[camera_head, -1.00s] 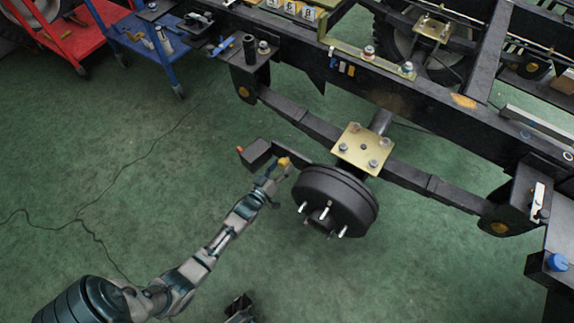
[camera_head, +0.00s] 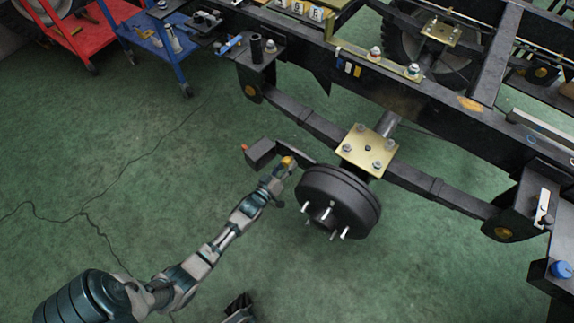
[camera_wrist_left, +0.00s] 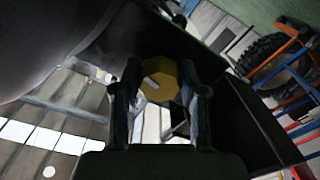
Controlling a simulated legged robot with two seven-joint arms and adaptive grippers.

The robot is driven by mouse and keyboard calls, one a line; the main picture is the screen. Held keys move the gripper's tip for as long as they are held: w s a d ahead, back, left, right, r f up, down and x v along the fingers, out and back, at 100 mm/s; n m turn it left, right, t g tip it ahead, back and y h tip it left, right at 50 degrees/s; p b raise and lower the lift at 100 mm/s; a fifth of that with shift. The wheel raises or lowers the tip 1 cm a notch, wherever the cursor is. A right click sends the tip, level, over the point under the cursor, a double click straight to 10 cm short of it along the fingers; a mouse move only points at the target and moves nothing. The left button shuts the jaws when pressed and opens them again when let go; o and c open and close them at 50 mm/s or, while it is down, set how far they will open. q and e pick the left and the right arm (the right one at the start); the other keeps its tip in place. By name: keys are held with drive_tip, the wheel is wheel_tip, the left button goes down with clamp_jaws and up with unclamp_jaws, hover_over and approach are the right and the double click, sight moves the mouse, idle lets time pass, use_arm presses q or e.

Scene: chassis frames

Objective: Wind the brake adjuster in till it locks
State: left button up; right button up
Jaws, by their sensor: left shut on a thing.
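The brake adjuster is a yellow faceted knob (camera_head: 288,162) on a dark bracket (camera_head: 261,152) beside the black brake drum (camera_head: 338,201). In the left wrist view the knob (camera_wrist_left: 160,81) shows between my two fingers, with a pale mark on its face. My left gripper (camera_head: 280,172) is shut on the knob; its fingertips (camera_wrist_left: 160,98) lie at the knob's left and right sides. The drum fills the upper left of the wrist view. My right gripper (camera_head: 238,309) shows only in part at the bottom edge of the head view, and its fingers cannot be made out.
The black chassis rail (camera_head: 410,100) runs diagonally above, with a leaf spring (camera_head: 305,122) and a brass plate (camera_head: 366,149) beside the drum. Red (camera_head: 75,38) and blue (camera_head: 165,50) carts stand at the upper left.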

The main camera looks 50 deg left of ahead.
use_arm(q)
drive_tip(key=shift+a+r+m, duration=0.1)
drive_tip(key=shift+r+m, duration=0.05)
drive_tip(key=shift+m, duration=0.15)
drive_tip(key=shift+m+p, duration=0.4)
drive_tip(key=shift+m, duration=0.5)
drive_tip(key=m, duration=0.4)
drive_tip(key=shift+a+p, duration=0.1)
drive_tip(key=shift+p, duration=0.3)
drive_tip(key=m, duration=0.4)
drive_tip(key=shift+m, duration=2.1)
drive_tip(key=o, duration=1.1)
drive_tip(key=shift+o, duration=0.2)
